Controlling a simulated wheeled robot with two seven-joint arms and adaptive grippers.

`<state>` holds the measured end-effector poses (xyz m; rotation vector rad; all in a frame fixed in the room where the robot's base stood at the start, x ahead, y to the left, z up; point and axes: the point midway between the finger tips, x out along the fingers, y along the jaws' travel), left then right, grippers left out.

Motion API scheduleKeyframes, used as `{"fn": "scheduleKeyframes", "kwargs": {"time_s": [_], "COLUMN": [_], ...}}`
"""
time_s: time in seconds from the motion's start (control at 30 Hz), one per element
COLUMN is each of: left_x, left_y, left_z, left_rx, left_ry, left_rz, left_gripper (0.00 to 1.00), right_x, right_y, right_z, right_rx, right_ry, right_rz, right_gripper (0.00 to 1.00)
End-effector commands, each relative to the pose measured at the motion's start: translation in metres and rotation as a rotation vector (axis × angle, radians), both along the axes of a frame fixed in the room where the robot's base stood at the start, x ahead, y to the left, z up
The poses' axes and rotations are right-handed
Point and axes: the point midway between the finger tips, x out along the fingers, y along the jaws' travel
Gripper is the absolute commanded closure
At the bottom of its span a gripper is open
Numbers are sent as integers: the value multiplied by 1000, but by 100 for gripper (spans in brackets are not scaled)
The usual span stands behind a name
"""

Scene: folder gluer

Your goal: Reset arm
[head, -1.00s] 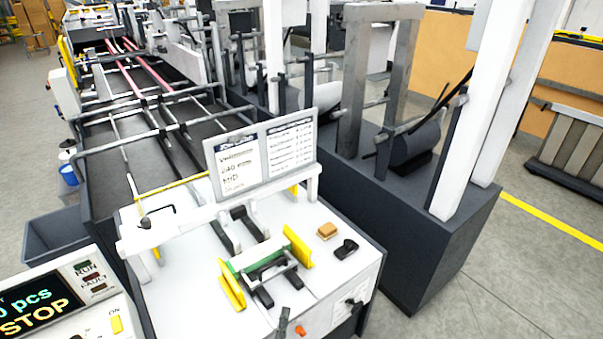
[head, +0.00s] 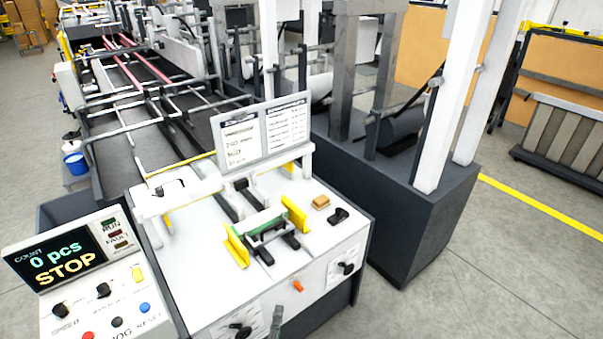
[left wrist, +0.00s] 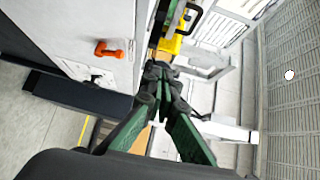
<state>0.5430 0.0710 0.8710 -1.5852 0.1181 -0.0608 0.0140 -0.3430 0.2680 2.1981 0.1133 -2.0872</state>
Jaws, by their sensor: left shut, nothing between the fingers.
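My left gripper (head: 277,318) shows only as a dark grey tip at the bottom edge of the head view, in front of the white feeder table (head: 215,290). In the left wrist view my left gripper (left wrist: 160,75) has its fingers together with nothing between them. Its green and black linkages spread out below. An orange knob (left wrist: 113,48) on the white panel is left of the fingertips there, apart from them; it also shows in the head view (head: 298,286). My right gripper is in neither view.
The control console (head: 80,270) reads "0 pcs STOP" at the lower left. Yellow guides (head: 236,252), a tan block (head: 321,202) and a small black object (head: 338,215) are on the table. A sign board (head: 262,138) stands behind. Floor (head: 480,270) is clear at right.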

Motion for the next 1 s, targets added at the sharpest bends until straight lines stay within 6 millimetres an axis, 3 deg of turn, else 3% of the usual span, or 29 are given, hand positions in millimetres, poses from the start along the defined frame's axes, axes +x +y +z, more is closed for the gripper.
{"fn": "scheduleKeyframes", "kwargs": {"time_s": [0.27, 0.47, 0.57, 0.77, 1.0], "left_x": [4, 0, -7, -48, -141], "left_y": [10, 32, 48, 97, 160], "left_z": [-57, -120, -163, -282, -418], "left_rx": [-45, -100, -141, -270, -466], "left_ry": [118, 247, 333, 575, 852], "left_rz": [10, 42, 71, 177, 372], "left_gripper": [100, 100, 100, 100, 100], "right_x": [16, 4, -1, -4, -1], "right_y": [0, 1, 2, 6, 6], "right_z": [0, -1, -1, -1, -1], "right_rx": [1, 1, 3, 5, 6], "right_ry": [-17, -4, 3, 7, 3], "right_rz": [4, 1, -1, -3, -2], "right_gripper": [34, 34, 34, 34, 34]}}
